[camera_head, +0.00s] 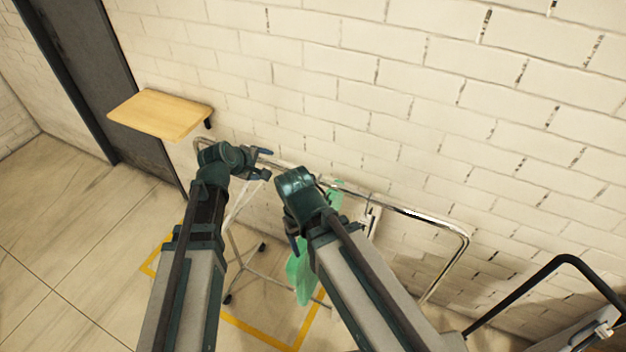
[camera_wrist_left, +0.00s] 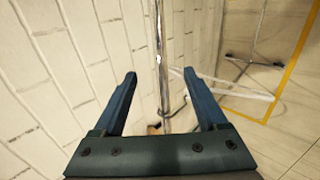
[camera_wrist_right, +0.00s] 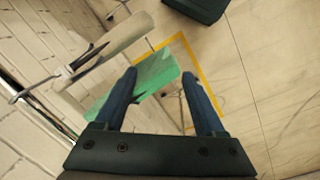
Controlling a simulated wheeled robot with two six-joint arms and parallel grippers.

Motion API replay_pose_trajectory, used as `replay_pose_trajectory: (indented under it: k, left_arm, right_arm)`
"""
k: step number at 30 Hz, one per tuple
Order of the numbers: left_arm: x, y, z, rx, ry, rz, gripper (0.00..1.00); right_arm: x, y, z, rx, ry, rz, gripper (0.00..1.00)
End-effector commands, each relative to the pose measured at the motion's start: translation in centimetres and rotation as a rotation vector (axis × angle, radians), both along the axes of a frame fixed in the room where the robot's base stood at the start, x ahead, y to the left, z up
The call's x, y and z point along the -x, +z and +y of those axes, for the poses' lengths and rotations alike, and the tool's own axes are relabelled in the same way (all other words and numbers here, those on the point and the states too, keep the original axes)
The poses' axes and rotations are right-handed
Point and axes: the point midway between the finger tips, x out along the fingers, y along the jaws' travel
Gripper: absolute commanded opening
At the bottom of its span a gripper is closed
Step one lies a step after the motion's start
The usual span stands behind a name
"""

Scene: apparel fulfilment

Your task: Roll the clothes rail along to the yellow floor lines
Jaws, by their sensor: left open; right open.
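The clothes rail (camera_head: 412,213) stands along the brick wall, its chrome top bar running left to right. A green garment (camera_head: 302,278) hangs from it and also shows in the right wrist view (camera_wrist_right: 152,76). My left gripper (camera_head: 264,163) is open at the bar's left part. In the left wrist view the bar (camera_wrist_left: 161,65) lies between its open fingers. My right gripper (camera_wrist_right: 160,90) is open, with the green garment in front of its fingers; my arm partly hides it in the head view. Yellow floor lines (camera_head: 262,337) surround the rail's visible left feet; the right feet are hidden.
A wooden wall shelf (camera_head: 160,114) juts out beyond the rail's left end, beside a dark door (camera_head: 85,65). A black-handled frame (camera_head: 520,290) stands at the right. A dark box (camera_wrist_right: 198,6) shows in the right wrist view. The tiled floor at the left is clear.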

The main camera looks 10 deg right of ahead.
Motion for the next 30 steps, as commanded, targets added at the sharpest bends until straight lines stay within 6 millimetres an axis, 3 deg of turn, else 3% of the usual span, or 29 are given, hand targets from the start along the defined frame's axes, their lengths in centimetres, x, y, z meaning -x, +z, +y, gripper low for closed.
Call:
replay_pose_trajectory:
  k: [1, 13, 27, 30]
  left_arm:
    - [-0.8, -1.2, -0.4, -0.001, -0.002, 0.000, 0.75]
    - [-4.6, -6.0, -3.0, -0.001, -0.001, 0.000, 0.75]
    - [-5.4, -6.8, -3.7, -0.002, 0.000, 0.000, 0.75]
    - [-5.4, -6.8, -3.6, -0.002, 0.000, 0.000, 0.57]
  right_arm:
    - [0.0, -1.2, 0.0, 0.000, -0.001, 0.000, 0.72]
    - [0.0, -6.0, 0.0, 0.000, -0.002, -0.002, 0.72]
    - [0.0, -6.8, 0.0, 0.000, 0.002, -0.002, 0.72]
    - [0.0, -6.8, 0.0, 0.000, 0.002, -0.002, 0.72]
